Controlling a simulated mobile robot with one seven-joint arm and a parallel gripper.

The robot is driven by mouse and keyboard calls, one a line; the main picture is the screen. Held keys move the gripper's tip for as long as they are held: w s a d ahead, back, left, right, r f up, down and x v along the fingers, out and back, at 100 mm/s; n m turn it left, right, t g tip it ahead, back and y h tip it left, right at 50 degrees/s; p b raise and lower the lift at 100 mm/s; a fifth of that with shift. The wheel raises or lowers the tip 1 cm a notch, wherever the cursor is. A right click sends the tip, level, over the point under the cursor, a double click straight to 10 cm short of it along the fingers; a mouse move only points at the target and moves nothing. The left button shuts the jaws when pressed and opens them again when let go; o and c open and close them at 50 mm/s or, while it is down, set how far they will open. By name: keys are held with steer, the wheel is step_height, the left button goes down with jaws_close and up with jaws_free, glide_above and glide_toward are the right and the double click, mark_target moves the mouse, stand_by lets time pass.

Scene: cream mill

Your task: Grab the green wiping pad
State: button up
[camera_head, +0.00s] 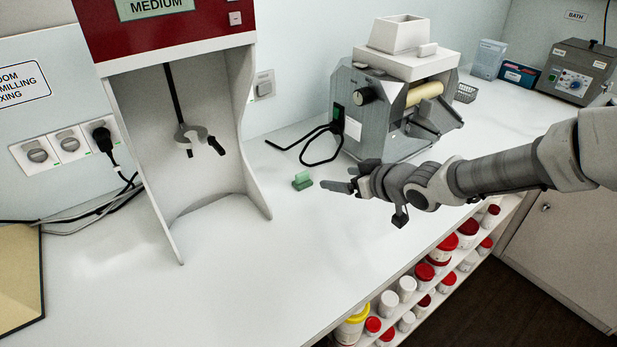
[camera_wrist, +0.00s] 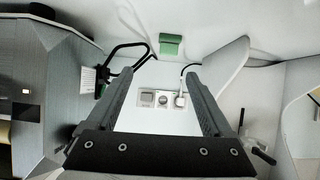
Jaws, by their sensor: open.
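The green wiping pad (camera_head: 302,181) lies on the white bench top (camera_head: 300,250) between the red-topped stand and the grey roller mill. It also shows in the wrist view (camera_wrist: 170,45), near the top middle, beyond my fingertips. My gripper (camera_head: 340,187) is just to the right of the pad in the head view, apart from it. In the wrist view its two fingers (camera_wrist: 160,80) are spread with nothing between them.
The roller mill (camera_head: 400,100) stands behind my gripper, with a black cable (camera_head: 310,145) looping near the pad. The red-and-white stand (camera_head: 180,130) is to the left. The front bench top is clear.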

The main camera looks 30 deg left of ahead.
mark_target(301, 173)
steer(key=b+x, duration=0.1)
steer(key=x, duration=0.3)
steer(key=b+x, duration=0.1)
steer(key=x, duration=0.3)
steer(key=s+a+b+x, duration=0.1)
steer(key=b+x, duration=0.1)
steer(key=x, duration=0.2)
steer(key=shift+w+a+r, duration=0.1)
steer(key=shift+w+a, duration=0.15)
steer(key=shift+s+a+b+x, duration=0.15)
steer(key=shift+b+x, duration=0.2)
steer(key=shift+x, duration=0.95)
steer(key=shift+s+a+b+x, duration=0.15)
steer(key=shift+b+x, duration=0.2)
steer(key=shift+x, duration=1)
steer(key=shift+r, duration=0.25)
jaws_close()
